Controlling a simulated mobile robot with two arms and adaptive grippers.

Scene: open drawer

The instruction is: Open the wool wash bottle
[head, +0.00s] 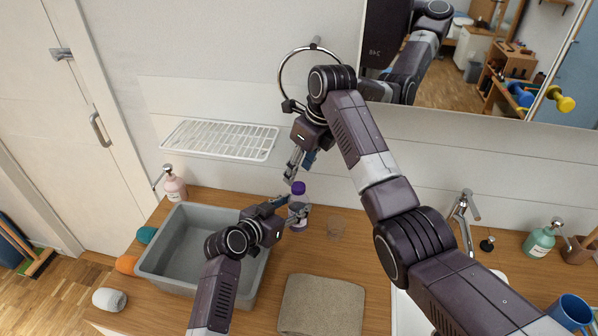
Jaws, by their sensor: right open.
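The wool wash bottle (297,202) stands upright near the back of the wooden counter, with a purple cap (298,187) on top. My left gripper (292,214) comes in from the left at body height, its fingers closed around the bottle below the cap. Part of the bottle's body is hidden behind those fingers. My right gripper (297,169) is open and empty, pointing down just above the cap. A small gap seems to separate its fingertips from the cap.
A grey basin (164,255) stands left of the bottle. A folded towel (322,305) lies in front. A pink pump bottle (175,187), a green bottle (539,242) and a blue mug (571,311) stand farther off.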

